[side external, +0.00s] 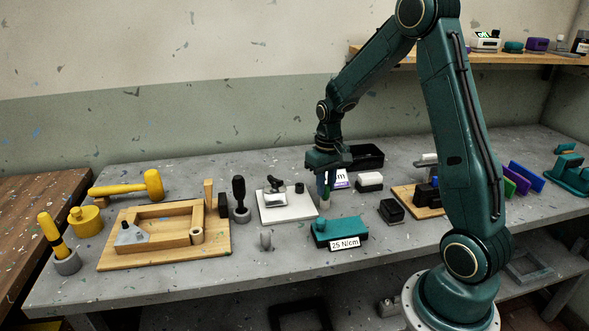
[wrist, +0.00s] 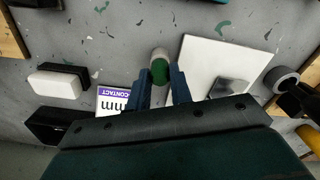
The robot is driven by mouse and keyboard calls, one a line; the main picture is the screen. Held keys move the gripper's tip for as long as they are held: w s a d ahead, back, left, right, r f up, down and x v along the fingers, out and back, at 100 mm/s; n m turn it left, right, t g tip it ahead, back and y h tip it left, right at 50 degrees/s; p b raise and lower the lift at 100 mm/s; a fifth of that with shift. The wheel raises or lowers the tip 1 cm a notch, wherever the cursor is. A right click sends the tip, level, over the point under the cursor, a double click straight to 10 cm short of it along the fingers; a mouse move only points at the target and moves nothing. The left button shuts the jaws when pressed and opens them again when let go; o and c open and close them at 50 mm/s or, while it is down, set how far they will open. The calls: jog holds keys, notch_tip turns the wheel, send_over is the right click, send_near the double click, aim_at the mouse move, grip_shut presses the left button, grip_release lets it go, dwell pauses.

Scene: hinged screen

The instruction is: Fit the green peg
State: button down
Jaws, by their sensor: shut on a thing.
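The green peg (wrist: 160,72) is between the two blue fingers of my gripper (wrist: 162,82), which is shut on it. In the side external view my gripper (side external: 327,183) points down over the bench, just right of a white plate (side external: 287,213). A pale round part (wrist: 159,54) shows at the peg's end; I cannot tell whether it belongs to the peg or is a separate holder. The white plate (wrist: 222,62) carries a small metal and black fitting (side external: 275,195).
A teal block labelled 25 N/cm (side external: 340,233) stands in front of my gripper. A black open box (side external: 367,156) and a white-topped block (side external: 369,181) lie behind right. A wooden tray (side external: 160,256), black-handled tool (side external: 239,195) and yellow mallet (side external: 130,188) are left.

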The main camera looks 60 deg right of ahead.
jog(key=shift+r, duration=1.85)
jog(key=shift+r, duration=2.9)
jog(key=w+d+f, duration=0.1)
jog(key=w+f, duration=0.3)
jog(key=w, duration=0.5)
jog(key=shift+d, duration=0.25)
jog(key=shift+f, duration=0.15)
jog(key=shift+f, duration=1.4)
jog(key=shift+f, duration=1.25)
